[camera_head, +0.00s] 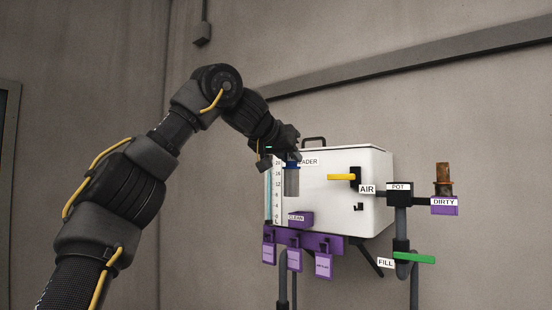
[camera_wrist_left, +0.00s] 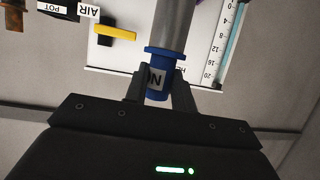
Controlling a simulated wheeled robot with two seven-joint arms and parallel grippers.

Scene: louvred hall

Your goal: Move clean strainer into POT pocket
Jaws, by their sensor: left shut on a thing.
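The clean strainer (camera_wrist_left: 174,27) is a grey metal cylinder with a blue collar and cap. My left gripper (camera_wrist_left: 160,92) is shut on its blue cap in the left wrist view. In the head view the strainer (camera_head: 292,182) hangs upright below my left gripper (camera_head: 292,160), in front of the white tank's left part. The black POT pocket (camera_head: 399,196) is right of the tank, with a white POT label; its inside cannot be seen. The purple CLEAN holder (camera_head: 299,219) is below the strainer. My right gripper is not in view.
The white tank (camera_head: 370,215) carries a yellow AIR lever (camera_head: 341,177) between strainer and pot. A brown strainer (camera_head: 443,179) stands in the purple DIRTY holder (camera_head: 445,207). A green FILL lever (camera_head: 415,259) is below the pot. Purple tags (camera_head: 323,265) hang below the tank.

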